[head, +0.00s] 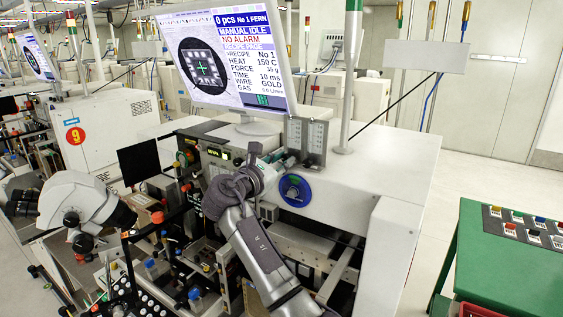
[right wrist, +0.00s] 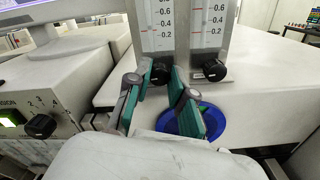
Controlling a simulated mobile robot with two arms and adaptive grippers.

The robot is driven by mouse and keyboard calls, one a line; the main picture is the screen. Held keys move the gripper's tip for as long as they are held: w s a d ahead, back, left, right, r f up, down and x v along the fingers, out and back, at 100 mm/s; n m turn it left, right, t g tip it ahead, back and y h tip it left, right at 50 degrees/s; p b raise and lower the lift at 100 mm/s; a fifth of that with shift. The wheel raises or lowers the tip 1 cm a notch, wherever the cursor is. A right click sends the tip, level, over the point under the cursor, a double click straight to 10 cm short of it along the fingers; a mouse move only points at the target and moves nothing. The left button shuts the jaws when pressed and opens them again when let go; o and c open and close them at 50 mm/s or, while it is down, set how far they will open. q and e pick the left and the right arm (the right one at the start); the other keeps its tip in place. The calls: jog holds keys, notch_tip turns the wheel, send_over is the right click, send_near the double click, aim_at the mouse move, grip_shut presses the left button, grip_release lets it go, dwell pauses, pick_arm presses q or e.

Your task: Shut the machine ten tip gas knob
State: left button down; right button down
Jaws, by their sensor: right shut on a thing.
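Two flow meters stand side by side on the white machine, a left one (right wrist: 160,22) and a right one (right wrist: 208,28), each with a scale and a red mark. A black knob (right wrist: 160,73) sits under the left meter and another black knob (right wrist: 214,71) under the right one. My right gripper (right wrist: 161,76) has its green-padded fingers on either side of the left knob, shut on it. The label by that knob is hidden. In the head view my right gripper (head: 287,165) is at the foot of the meter pair (head: 304,138). My left gripper is not in view.
A blue round dial (head: 295,190) is just below and right of my right gripper. The monitor (head: 220,60) rises above, reading MANUAL IDLE and NO ALARM. A microscope (head: 80,210) stands left. A green table (head: 510,265) with small parts is at right, past open floor.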

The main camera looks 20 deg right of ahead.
jog(key=c, duration=1)
grip_release()
jog(key=v, duration=1.2)
